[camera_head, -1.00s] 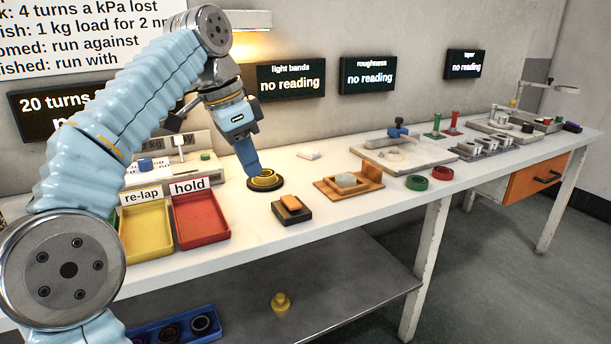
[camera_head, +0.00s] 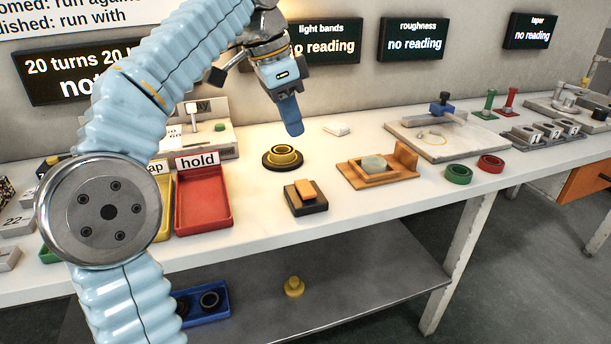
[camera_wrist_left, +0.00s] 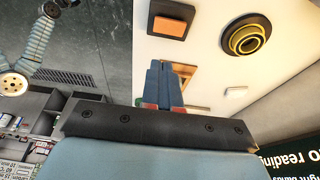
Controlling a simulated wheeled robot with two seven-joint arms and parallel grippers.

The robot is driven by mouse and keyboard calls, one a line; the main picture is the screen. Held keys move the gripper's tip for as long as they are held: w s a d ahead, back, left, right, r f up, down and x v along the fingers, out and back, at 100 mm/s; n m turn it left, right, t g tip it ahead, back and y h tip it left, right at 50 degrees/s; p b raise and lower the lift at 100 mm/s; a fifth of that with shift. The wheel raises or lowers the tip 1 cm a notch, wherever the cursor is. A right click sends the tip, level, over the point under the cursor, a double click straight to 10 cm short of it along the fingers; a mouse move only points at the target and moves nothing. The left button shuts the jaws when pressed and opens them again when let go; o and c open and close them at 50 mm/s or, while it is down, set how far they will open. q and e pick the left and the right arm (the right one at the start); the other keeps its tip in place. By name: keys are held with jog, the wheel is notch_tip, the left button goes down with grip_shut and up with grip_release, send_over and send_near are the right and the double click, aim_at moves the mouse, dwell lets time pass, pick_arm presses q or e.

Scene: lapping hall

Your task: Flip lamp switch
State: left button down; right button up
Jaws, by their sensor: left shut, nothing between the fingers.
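I cannot pick out a lamp switch for certain in either view. My left gripper (camera_head: 292,131) is shut and empty, pointing down above the bench. Its fingers (camera_wrist_left: 158,84) also show in the left wrist view. A round dark base with stepped yellow rings (camera_head: 283,155) stands just below the fingertips in the head view, apart from them. It also shows in the left wrist view (camera_wrist_left: 246,38), to the right of the fingers. My right gripper is not in view.
A red tray (camera_head: 203,203) labelled hold stands left of the rings. A dark block with an orange top (camera_head: 306,203) and a wooden stand (camera_head: 365,180) lie in front and to the right. A white pad (camera_head: 337,129) lies behind. Readout panels (camera_head: 411,40) hang on the wall.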

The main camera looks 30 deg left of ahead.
aim_at(308, 186)
pick_arm(q)
jog(key=x, duration=0.4)
jog(key=b+x, duration=0.1)
jog(key=x, duration=0.3)
jog(key=s+x, duration=0.1)
jog(key=x, duration=0.3)
jog(key=shift+a+f+b, duration=0.2)
jog(key=shift+a+b, duration=0.15)
jog(key=shift+a, duration=0.05)
jog(key=shift+s+f+b, duration=0.1)
jog(key=shift+f+b, duration=0.05)
jog(key=shift+b, duration=0.15)
jog(key=shift+a+p, duration=0.15)
jog(key=shift+p, duration=0.25)
jog(key=shift+w+a+r+p, duration=0.3)
jog(key=shift+w+a+p, duration=0.1)
jog(key=shift+w, duration=0.1)
jog(key=shift+r, duration=0.1)
